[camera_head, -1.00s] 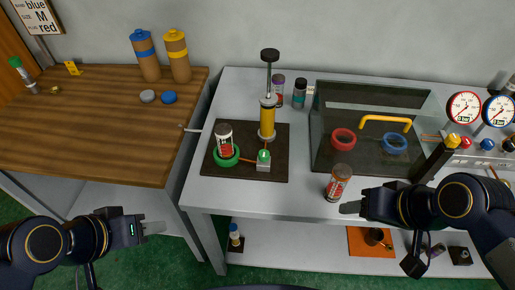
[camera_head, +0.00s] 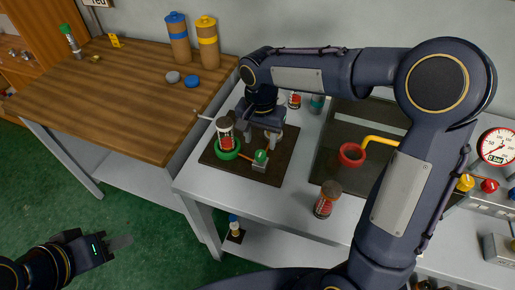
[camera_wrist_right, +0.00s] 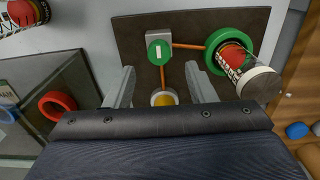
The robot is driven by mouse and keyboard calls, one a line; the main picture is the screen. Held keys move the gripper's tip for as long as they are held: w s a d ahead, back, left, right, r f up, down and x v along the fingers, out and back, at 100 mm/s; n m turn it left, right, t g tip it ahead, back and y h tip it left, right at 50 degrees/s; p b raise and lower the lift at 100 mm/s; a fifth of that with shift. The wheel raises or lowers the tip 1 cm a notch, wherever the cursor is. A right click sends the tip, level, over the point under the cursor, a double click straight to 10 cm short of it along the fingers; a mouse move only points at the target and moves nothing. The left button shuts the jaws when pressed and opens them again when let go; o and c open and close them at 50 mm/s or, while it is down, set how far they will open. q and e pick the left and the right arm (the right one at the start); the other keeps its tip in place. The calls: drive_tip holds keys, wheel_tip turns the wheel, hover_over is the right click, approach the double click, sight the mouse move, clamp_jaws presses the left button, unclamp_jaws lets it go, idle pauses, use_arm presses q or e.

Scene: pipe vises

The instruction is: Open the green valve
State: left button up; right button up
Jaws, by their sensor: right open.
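The green valve (camera_head: 261,157) is a round green knob with a white mark on a small grey block, on a dark board. In the right wrist view the green valve (camera_wrist_right: 159,52) lies just beyond my fingertips, with orange pipes running from its block. My right gripper (camera_head: 259,138) is open above the board, behind the valve in the head view. In the right wrist view the yellow pump cylinder (camera_wrist_right: 164,99) shows between the fingers, and I cannot tell whether they touch it. My left gripper (camera_head: 120,242) is away at lower left, its finger gap unclear.
A jar (camera_head: 225,134) stands in a green ring (camera_head: 227,149) left of the valve. Another jar (camera_head: 327,199) stands near the table's front edge. My right arm hides much of the table's right side.

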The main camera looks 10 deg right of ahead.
sight(261, 153)
wheel_tip(261, 153, down, 5)
drive_tip(key=shift+f, duration=0.2)
drive_tip(key=c, duration=1)
drive_tip(key=shift+o, duration=0.2)
